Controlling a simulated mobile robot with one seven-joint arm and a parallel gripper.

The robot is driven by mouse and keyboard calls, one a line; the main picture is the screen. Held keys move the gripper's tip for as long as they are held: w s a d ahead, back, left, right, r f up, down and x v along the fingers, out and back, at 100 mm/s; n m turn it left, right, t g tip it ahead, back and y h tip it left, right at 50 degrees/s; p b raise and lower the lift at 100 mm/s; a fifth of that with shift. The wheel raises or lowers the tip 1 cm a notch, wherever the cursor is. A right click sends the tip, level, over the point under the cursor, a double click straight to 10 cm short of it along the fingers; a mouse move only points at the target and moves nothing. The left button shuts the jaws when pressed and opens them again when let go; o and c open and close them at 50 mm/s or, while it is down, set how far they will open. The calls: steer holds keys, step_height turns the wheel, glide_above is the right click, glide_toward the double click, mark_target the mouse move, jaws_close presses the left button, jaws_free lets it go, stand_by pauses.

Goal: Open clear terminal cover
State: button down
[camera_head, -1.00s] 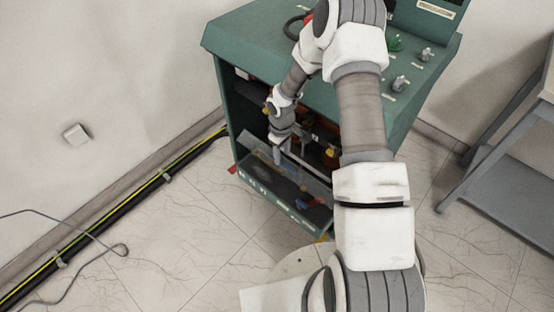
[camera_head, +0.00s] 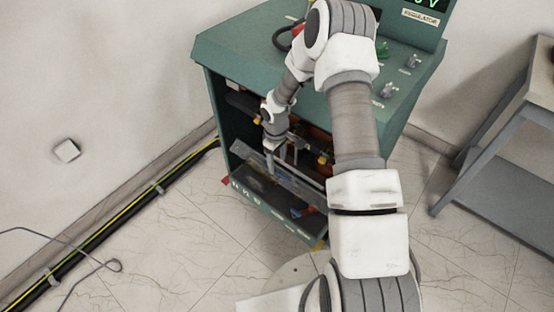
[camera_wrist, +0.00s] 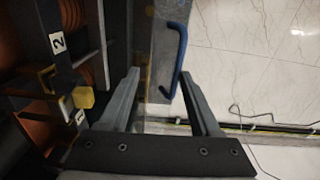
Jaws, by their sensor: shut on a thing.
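The clear terminal cover (camera_head: 298,184) is a see-through panel across the lower front opening of the green cabinet, tilted outward. In the wrist view the clear cover (camera_wrist: 154,45) runs as a narrow, nearly edge-on strip with a blue handle (camera_wrist: 182,45) on its right side. In the head view my gripper (camera_head: 276,166) reaches down at the opening, by the cover's upper edge.
The green cabinet (camera_head: 250,45) holds orange bushings (camera_wrist: 80,60) and a yellow part (camera_wrist: 84,97) close left of my fingers. A cable run (camera_head: 150,195) follows the wall. A grey table (camera_head: 495,145) stands right. The floor left of the cabinet is open.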

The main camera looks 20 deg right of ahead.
steer(key=shift+w+d+f, duration=0.2)
steer(key=shift+w+d, duration=0.05)
steer(key=shift+d, duration=0.35)
steer(key=shift+w+d+f, duration=0.2)
steer(key=shift+d, duration=0.35)
steer(key=c, duration=0.7)
jaws_free()
steer(key=shift+w+d+f, duration=0.1)
steer(key=shift+w+f, duration=0.15)
steer(key=shift+f, duration=0.05)
steer(key=shift+c, duration=1.1)
steer(key=shift+a+r, duration=0.3)
steer(key=shift+r, duration=0.3)
step_height(320, 180, up, 17)
steer(key=p, duration=0.3)
steer(key=shift+s+a+f, duration=0.2)
steer(key=shift+s, duration=0.15)
